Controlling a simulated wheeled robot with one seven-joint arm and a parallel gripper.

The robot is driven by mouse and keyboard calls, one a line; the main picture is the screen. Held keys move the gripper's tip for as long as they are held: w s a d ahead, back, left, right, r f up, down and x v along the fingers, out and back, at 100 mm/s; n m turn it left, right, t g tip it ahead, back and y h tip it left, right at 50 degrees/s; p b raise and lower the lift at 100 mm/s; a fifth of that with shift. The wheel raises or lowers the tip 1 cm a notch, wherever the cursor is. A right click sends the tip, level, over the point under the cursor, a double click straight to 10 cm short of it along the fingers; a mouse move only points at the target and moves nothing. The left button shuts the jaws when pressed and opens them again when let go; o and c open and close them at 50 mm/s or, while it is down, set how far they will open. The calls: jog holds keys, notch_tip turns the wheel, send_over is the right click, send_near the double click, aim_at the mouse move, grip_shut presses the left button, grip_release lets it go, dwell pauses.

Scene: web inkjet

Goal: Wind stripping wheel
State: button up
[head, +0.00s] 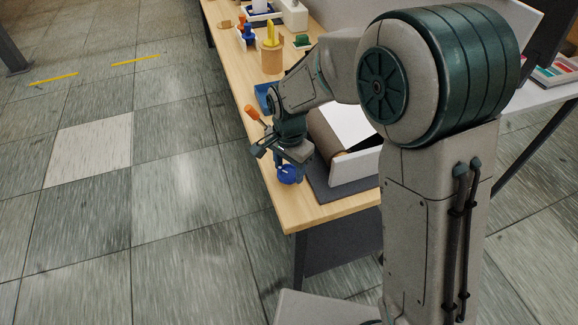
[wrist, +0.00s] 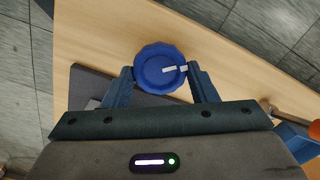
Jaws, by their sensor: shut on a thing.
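The stripping wheel, a blue round knob with a scalloped rim (wrist: 152,66) and a white mark pointing right, sits between my fingers in the wrist view. In the head view the blue wheel (head: 289,174) shows under my gripper at the table's left edge. My gripper (wrist: 161,82) is shut on the wheel, one finger on each side; it also shows in the head view (head: 284,163). What lies beneath the wheel is hidden.
A dark mat (head: 335,197) and a box-like unit with a white panel (head: 355,170) stand right of the gripper. An orange-handled tool (head: 252,113) and a blue tray (head: 262,97) lie behind. The wooden table's (head: 312,213) front corner is clear.

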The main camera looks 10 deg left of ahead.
jog(key=n, duration=1.1)
jog(key=shift+n, duration=0.4)
jog(key=n, duration=0.5)
jog(key=shift+p, duration=0.3)
jog(key=n+p, duration=0.1)
jog(key=n, duration=0.4)
jog(key=shift+r+n+p, duration=0.1)
jog(key=shift+n+p, duration=0.3)
jog(key=n+p, duration=0.2)
jog(key=n, duration=0.3)
jog(key=shift+s+a+n+p, duration=0.1)
jog(key=shift+n+p, duration=0.2)
jog(key=n+p, duration=0.3)
jog(key=n, duration=0.2)
jog(key=shift+r, duration=0.1)
jog(key=n+p, duration=0.4)
jog(key=n, duration=0.1)
jog(key=shift+n, duration=0.4)
jog(key=n+p, duration=0.3)
jog(key=n, duration=0.2)
jog(key=shift+n, duration=0.3)
